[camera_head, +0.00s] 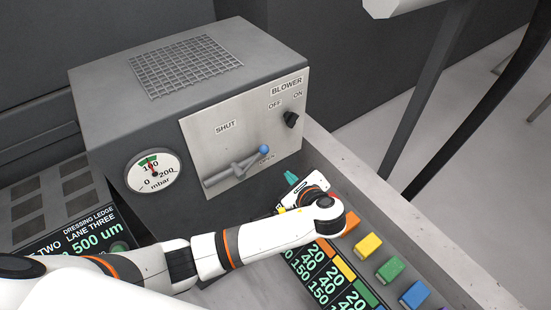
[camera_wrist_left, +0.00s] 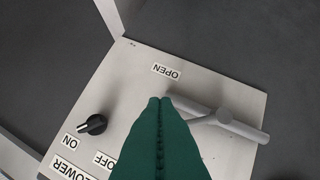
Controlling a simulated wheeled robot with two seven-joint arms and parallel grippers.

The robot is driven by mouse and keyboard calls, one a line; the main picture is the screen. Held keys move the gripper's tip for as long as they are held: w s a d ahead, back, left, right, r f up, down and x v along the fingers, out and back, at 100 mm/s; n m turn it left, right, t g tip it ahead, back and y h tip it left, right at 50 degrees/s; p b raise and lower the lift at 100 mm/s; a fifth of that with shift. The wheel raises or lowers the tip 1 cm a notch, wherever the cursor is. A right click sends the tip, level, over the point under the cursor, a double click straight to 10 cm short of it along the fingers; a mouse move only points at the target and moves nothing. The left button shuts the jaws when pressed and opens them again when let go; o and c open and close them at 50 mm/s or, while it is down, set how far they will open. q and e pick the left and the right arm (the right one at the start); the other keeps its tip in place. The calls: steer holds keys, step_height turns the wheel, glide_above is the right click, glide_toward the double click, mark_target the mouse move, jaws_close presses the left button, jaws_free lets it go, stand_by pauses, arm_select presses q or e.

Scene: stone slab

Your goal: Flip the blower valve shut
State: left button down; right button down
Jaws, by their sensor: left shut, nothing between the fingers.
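The blower valve (camera_head: 238,166) is a grey lever with a blue ball (camera_head: 264,149) at its end, on a pale panel (camera_head: 200,140) of the grey blower box. The ball end lies near the OPEN label, away from the SHUT label at upper left. My left gripper (camera_head: 291,178) is shut and empty, its teal fingertips just right of and below the ball, seemingly apart from it. In the left wrist view the shut green fingers (camera_wrist_left: 160,102) overlap the lever's end, and the grey lever (camera_wrist_left: 228,116) shows to their right. The ball is hidden there. My right gripper is not seen.
A black OFF/ON knob (camera_head: 291,119) sits on the panel's right side. A pressure gauge (camera_head: 154,172) is left of the panel. A pale ledge (camera_head: 400,215) runs along the right.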

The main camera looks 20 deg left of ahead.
arm_select(q)
steer(key=w+a+f+p, duration=0.1)
steer(key=w+a, duration=0.5)
steer(key=a, duration=0.1)
steer(key=shift+p, duration=0.4)
steer(key=shift+f, duration=0.1)
